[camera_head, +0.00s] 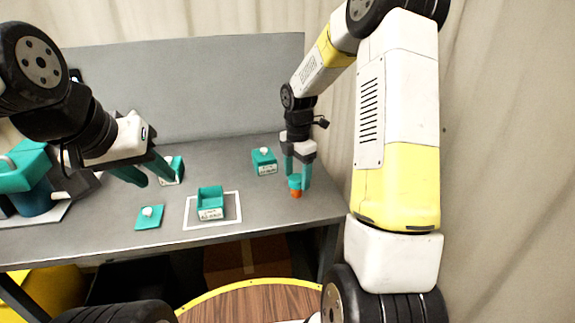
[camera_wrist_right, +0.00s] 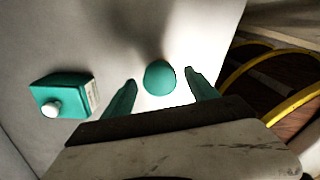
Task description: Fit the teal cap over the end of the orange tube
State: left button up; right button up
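The teal cap (camera_head: 295,180) sits on the top end of the orange tube (camera_head: 296,194), which stands upright near the right side of the table; only a short orange part shows below it. In the right wrist view the cap (camera_wrist_right: 160,77) is a round teal top between the fingers, with gaps on both sides, and hides the tube. My right gripper (camera_head: 297,182) is open around the cap, pointing down; its fingers also show in the right wrist view (camera_wrist_right: 160,90). My left gripper (camera_head: 157,180) is open and empty above the table's left half.
An open teal box (camera_head: 210,209) stands inside a white outline. A teal lid with a white knob (camera_head: 150,218) lies left of it. A closed teal box (camera_head: 264,161) stands behind; another (camera_head: 176,170) is partly hidden by my left gripper. The grey table's (camera_head: 240,150) right edge is near the tube.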

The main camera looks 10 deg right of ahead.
aim_at(297, 178)
jog(key=s+r+m+t, duration=0.1)
jog(key=s+r+m, duration=0.2)
jog(key=r, duration=0.6)
jog(key=s+r+m+t, duration=0.1)
jog(key=s+r+m, duration=0.15)
jog(key=r, duration=0.65)
jog(key=s+a+r+m+t+y, duration=0.1)
jog(key=s+m+t, duration=0.1)
jog(key=s+m, duration=0.6)
jog(key=s+a+r+m+t+y, duration=0.1)
jog(key=s+r+m+t, duration=0.1)
jog(key=s+m, duration=0.6)
jog(key=s, duration=0.2)
jog(key=shift+s+r+m, duration=0.15)
jog(key=shift+s+m, duration=0.2)
jog(key=shift+s, duration=0.05)
